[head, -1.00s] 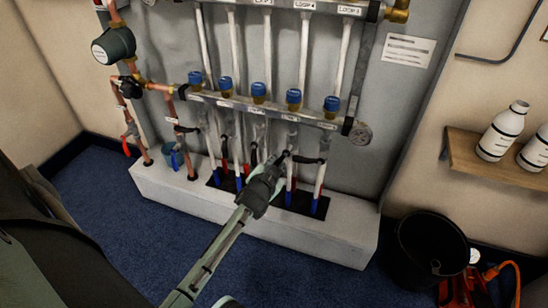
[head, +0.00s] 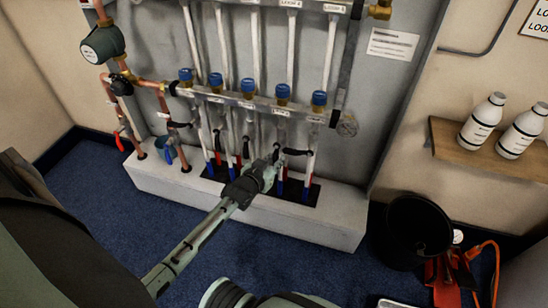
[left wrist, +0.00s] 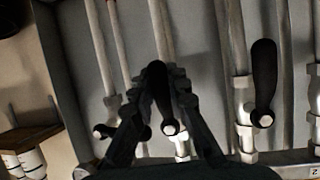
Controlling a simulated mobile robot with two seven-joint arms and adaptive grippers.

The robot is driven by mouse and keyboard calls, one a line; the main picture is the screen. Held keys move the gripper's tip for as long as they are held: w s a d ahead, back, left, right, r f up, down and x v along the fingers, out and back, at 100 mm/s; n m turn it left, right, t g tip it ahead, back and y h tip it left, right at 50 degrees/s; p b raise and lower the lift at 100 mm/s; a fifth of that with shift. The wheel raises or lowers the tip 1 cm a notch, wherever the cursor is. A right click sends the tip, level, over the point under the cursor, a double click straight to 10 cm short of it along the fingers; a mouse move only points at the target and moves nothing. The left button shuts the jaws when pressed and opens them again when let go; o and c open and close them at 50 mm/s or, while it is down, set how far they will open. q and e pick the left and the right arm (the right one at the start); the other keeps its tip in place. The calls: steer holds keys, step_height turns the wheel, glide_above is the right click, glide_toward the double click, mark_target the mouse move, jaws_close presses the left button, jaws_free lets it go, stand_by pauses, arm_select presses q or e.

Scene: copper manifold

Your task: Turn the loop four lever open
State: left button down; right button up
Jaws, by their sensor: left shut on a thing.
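The manifold's lower bar (head: 262,104) carries a row of blue caps, with black levers on the valves below. My left gripper (head: 268,168) reaches in from below at the fourth pipe from the left. In the left wrist view its fingers (left wrist: 158,100) are shut around a black lever (left wrist: 159,88), which lies roughly along its pipe, slightly tilted. The fingers hide part of this lever. The neighbouring lever towards loop five (head: 296,152) stands crosswise to its pipe. On the other side, another lever (left wrist: 264,75) lies along its pipe. My right gripper is not in view.
A white plinth (head: 300,225) runs below the pipes. Copper pipes with valves (head: 125,85) stand at the left. At the right are a black bucket (head: 415,235), an orange-red item (head: 445,285), and a wooden shelf (head: 450,150) with white bottles (head: 483,122).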

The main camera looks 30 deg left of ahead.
arm_select(q)
steer(key=shift+d, duration=0.1)
stand_by(0.4)
steer(key=c, duration=1.5)
jaws_free()
steer(key=shift+o, duration=0.2)
steer(key=a+v, duration=0.1)
steer(key=v, duration=1.1)
steer(key=shift+d, duration=0.45)
